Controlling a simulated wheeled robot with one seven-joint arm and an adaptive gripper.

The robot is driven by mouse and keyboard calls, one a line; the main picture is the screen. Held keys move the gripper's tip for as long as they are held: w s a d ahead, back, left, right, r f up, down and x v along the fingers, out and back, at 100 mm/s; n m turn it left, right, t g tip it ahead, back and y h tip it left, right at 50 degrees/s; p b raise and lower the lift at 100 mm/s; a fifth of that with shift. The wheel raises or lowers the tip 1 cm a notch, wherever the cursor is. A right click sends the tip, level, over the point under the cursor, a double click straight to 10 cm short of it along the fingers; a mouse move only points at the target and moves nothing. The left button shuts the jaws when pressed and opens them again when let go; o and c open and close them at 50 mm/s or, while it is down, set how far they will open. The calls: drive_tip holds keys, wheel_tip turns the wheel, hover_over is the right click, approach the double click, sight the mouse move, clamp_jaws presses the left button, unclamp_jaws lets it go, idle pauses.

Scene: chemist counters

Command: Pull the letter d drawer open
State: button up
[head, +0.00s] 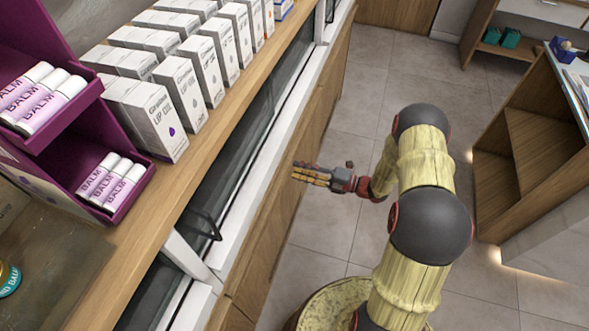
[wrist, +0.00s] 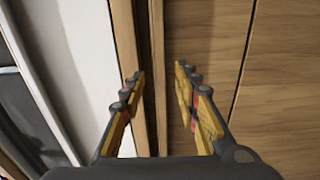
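My gripper (head: 312,174) is beside the wooden front of the counter in the head view, fingers pointing towards it. In the wrist view my gripper (wrist: 160,84) is open and empty, with its two fingertips apart. A narrow wooden edge with a dark groove (wrist: 150,40) runs between and beyond the fingers. Wooden drawer fronts (head: 262,228) line the counter's side below a white ledge. The wood panel in the wrist view (wrist: 207,35) has a thin dark seam on its right. I see no letter d, and cannot tell which front is the letter d drawer. Contact is unclear.
The counter top (head: 150,215) holds white boxes (head: 150,115) and a purple balm display (head: 112,200). A dark handle (head: 203,225) sits on the glass front below it. Wooden shelving (head: 525,150) stands at the right. Grey tiled floor (head: 365,90) is clear between.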

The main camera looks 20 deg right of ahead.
drive_tip(key=shift+x, duration=1.25)
drive_tip(key=shift+c, duration=1)
clamp_jaws()
